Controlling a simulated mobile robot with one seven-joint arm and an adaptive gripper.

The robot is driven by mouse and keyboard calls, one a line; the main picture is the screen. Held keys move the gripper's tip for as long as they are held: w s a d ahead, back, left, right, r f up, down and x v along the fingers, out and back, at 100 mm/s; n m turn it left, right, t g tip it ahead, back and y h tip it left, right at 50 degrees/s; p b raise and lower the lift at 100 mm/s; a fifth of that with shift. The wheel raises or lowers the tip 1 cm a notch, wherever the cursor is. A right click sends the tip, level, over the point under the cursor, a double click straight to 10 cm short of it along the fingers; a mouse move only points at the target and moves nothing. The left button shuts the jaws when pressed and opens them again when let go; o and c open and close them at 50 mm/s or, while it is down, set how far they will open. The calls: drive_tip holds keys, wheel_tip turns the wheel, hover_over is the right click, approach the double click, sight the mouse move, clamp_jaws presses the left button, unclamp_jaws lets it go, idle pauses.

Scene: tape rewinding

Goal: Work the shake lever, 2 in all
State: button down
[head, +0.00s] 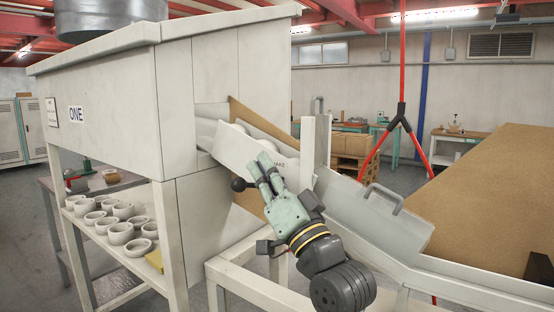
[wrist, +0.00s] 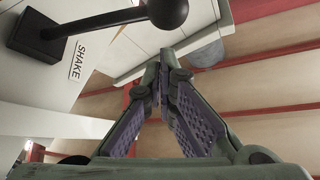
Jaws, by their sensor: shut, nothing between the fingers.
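The shake lever (wrist: 110,20) is a black rod with a round ball knob on a square black base. It shows at the upper left of the wrist view, beside a label reading SHAKE. In the head view its ball knob (head: 238,185) shows just left of my gripper (head: 264,162). In the wrist view my gripper (wrist: 158,65) is shut and empty, its fingertips together just below the ball knob. I see no contact, though the depth between them is hard to tell. In the head view my gripper hides part of the lever and label.
A large pale cabinet marked ONE (head: 76,114) fills the left, with a shelf of white bowls (head: 108,222) below. A sloping metal chute (head: 375,215) with a handle runs down to the right. A white post (head: 308,150) stands close behind my gripper.

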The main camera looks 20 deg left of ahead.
drive_tip(key=shift+s+a+f, duration=0.3)
drive_tip(key=shift+f, duration=0.3)
drive_tip(key=shift+f, duration=0.1)
